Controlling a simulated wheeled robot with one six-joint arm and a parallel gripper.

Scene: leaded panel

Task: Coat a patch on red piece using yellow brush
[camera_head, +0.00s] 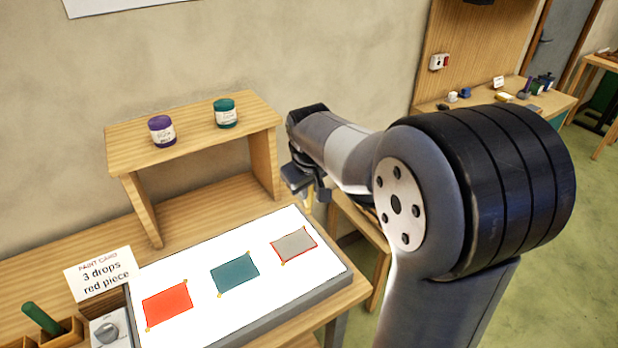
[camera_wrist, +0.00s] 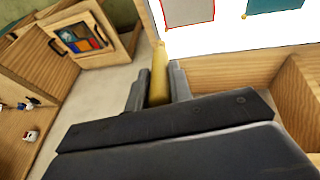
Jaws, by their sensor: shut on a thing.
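The red piece (camera_head: 168,304) lies at the left end of the white lit panel (camera_head: 235,310) in the head view. My gripper (camera_wrist: 158,88) is shut on the yellow brush (camera_wrist: 159,70), whose handle shows between the fingers in the wrist view. In the head view my gripper (camera_head: 312,184) is beyond the panel's right end, well apart from the red piece; its hold is mostly hidden by my arm. The brush tip is hard to make out. A paint card (camera_head: 101,274) reading "3 drops red piece" stands at the panel's left.
A teal piece (camera_head: 235,272) and a grey piece with a red edge (camera_head: 294,245) also lie on the panel. A wooden shelf (camera_head: 190,122) behind holds a purple jar (camera_head: 162,130) and a teal jar (camera_head: 225,113). A green-handled tool (camera_head: 41,318) stands at the left.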

